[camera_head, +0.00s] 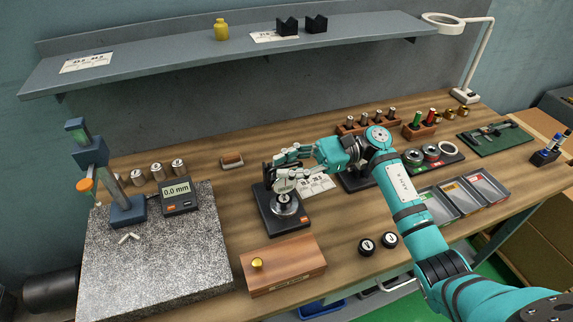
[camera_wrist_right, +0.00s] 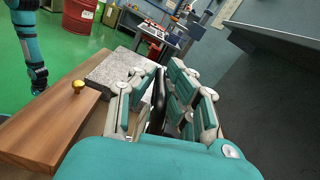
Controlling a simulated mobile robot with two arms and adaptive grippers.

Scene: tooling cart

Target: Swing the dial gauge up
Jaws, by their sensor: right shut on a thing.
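The dial gauge stands on a small black base (camera_head: 290,226) near the middle of the bench. A round silver part (camera_head: 285,203) sits on the base, and a black upright part (camera_head: 267,172) rises at its back left. My right gripper (camera_head: 284,180) is over the base, shut on the black dial gauge arm. In the wrist view a narrow dark piece (camera_wrist_right: 158,97) shows between the fingers. The fingers hide most of the gauge, so its exact tilt cannot be told. My left gripper does not show in the head view.
A grey granite slab (camera_head: 150,265) with a blue stand (camera_head: 127,210) and a 0.0 mm readout (camera_head: 179,195) lies left. A wooden block with a brass knob (camera_head: 283,268) is in front. A shelf (camera_head: 190,62) hangs behind.

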